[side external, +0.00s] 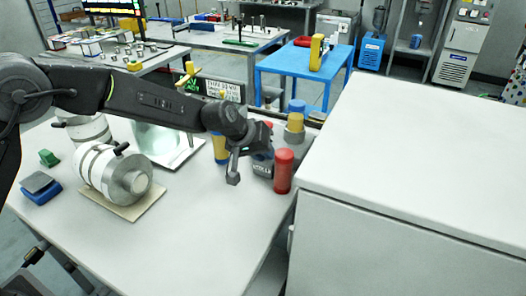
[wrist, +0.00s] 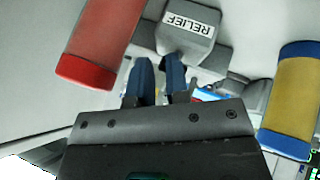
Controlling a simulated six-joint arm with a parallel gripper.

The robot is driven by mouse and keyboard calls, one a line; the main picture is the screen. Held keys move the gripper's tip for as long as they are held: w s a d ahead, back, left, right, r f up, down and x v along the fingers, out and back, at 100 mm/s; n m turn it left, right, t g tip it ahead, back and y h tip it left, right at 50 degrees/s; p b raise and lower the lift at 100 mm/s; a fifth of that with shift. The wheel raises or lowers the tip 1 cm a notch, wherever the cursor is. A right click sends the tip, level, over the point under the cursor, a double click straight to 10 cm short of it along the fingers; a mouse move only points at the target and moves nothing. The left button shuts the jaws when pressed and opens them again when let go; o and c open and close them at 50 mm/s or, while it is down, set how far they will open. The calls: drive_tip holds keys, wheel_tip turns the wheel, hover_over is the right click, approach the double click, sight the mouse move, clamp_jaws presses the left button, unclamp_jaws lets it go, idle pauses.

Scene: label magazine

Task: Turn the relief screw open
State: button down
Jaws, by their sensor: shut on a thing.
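The grey block labelled RELIEF (wrist: 191,27) is at the top of the wrist view, just beyond my fingertips. My gripper (wrist: 159,65) points at the block's underside as seen there, and its two blue-padded fingers are shut on the relief screw. The screw itself is mostly hidden between the fingers, so I cannot tell how far it is turned.
A red cylinder (wrist: 98,45) stands close on one side of the fingers; it also shows in the side view (side external: 283,172). A yellow-and-blue cylinder (wrist: 294,100) is on the other side. A large white cabinet (side external: 420,170) bounds the right. A metal drum (side external: 118,175) lies on the white table (side external: 190,235).

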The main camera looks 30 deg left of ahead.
drive_tip(key=shift+s+d+f, duration=0.1)
drive_tip(key=shift+d+f, duration=0.1)
drive_tip(key=shift+d, duration=0.15)
idle(0.5)
